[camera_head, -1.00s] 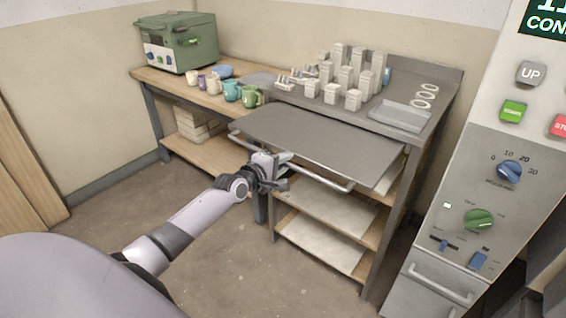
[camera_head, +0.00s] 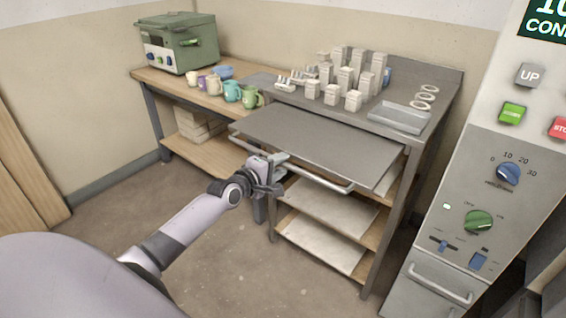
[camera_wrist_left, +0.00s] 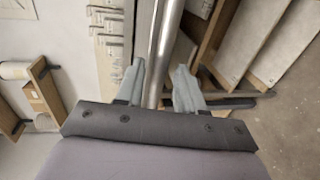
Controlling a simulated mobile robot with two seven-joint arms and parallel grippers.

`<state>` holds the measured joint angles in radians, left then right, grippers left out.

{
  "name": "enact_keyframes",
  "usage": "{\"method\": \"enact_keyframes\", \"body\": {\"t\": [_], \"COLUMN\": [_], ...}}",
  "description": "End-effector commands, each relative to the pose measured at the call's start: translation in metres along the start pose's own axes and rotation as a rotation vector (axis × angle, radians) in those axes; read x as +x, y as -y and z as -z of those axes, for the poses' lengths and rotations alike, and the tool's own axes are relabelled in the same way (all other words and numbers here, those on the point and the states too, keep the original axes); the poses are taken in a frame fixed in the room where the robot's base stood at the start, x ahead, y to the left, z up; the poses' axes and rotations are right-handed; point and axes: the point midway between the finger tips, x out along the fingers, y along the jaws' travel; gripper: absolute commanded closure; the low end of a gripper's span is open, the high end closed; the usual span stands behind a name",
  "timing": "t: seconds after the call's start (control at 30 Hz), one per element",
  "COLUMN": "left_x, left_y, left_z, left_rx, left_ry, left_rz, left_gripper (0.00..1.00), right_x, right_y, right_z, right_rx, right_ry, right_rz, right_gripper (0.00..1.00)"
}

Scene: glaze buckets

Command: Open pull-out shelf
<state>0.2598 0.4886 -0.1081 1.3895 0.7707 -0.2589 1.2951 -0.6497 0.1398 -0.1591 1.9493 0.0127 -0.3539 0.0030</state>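The pull-out shelf (camera_head: 315,140) is a flat grey panel standing out from the front of the metal workbench, below its top. A silvery bar handle (camera_head: 325,183) runs along its front edge. My left gripper (camera_head: 278,172) is at the left-middle part of this handle. In the left wrist view, the handle bar (camera_wrist_left: 166,45) passes between the two grey fingers of my left gripper (camera_wrist_left: 159,70). The fingers stand apart, with a visible gap beside the bar, so it looks open around it. My right gripper is not in view.
White blocks (camera_head: 345,78) and a grey tray (camera_head: 400,117) stand on the bench top. Lower shelves (camera_head: 320,240) hold pale boards. Mugs (camera_head: 232,91) and a green machine (camera_head: 177,42) are on the wooden table at left. A control panel (camera_head: 490,190) stands at right. The floor in front is clear.

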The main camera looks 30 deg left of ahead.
Motion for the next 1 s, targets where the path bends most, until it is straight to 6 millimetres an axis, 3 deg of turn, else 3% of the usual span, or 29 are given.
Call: {"method": "enact_keyframes", "body": {"t": [0.2,0.4,1.0], "left_x": [-0.029,-0.046,-0.05], "left_y": [-0.001,0.0,0.0], "left_z": [0.0,0.0,0.0], "left_rx": [0.001,0.0,0.001], "left_ry": [0.0,0.0,0.0], "left_rz": [0.001,0.0,0.0], "left_gripper": [0.62,0.62,0.62], "right_x": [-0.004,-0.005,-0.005], "right_y": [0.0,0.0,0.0], "right_z": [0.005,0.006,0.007], "right_rx": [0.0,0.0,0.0], "right_ry": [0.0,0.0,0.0], "right_rz": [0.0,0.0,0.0], "right_gripper": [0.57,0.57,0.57]}}
